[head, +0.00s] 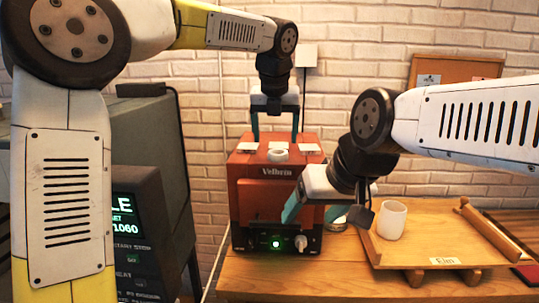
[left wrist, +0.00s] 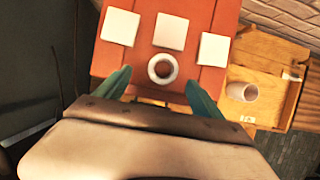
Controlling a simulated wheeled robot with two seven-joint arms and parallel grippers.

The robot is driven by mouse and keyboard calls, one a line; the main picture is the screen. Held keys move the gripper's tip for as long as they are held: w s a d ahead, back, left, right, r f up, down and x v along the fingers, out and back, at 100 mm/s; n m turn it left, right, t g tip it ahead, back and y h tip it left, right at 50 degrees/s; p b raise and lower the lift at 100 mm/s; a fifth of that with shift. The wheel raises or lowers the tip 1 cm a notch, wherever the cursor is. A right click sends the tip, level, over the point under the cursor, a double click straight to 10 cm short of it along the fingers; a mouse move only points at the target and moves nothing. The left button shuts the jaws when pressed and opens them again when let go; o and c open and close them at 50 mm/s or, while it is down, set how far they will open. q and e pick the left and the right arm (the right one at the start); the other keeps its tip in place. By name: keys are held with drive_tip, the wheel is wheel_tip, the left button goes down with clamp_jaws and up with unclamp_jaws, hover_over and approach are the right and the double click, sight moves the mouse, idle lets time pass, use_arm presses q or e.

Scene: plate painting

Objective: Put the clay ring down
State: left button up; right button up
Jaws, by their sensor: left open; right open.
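In the left wrist view the ring (left wrist: 162,57) sits at the front of the red top, with a dark centre. My left gripper (head: 275,135) is open above the kiln; its teal fingers (left wrist: 160,88) stand apart on either side of the ring, not closed on it. My right gripper (head: 315,212) is open and empty in front of the kiln's right side, hiding part of its front.
Several pale square tiles (left wrist: 172,32) lie on the kiln top around the ring. A wooden tray (head: 430,245) labelled "Elm" with a white cup (head: 391,220) stands right on the wooden table (head: 300,280). A dark machine with a green display (head: 130,229) is at left.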

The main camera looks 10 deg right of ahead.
sight(278, 152)
use_arm(q)
drive_tip(key=x, duration=0.5)
drive_tip(key=shift+w+d+f, duration=0.15)
drive_tip(key=shift+d+f, duration=0.05)
drive_tip(key=shift+d, duration=0.2)
drive_tip(key=c, duration=1.4)
drive_tip(key=shift+r, duration=0.1)
drive_tip(key=shift+c, duration=0.2)
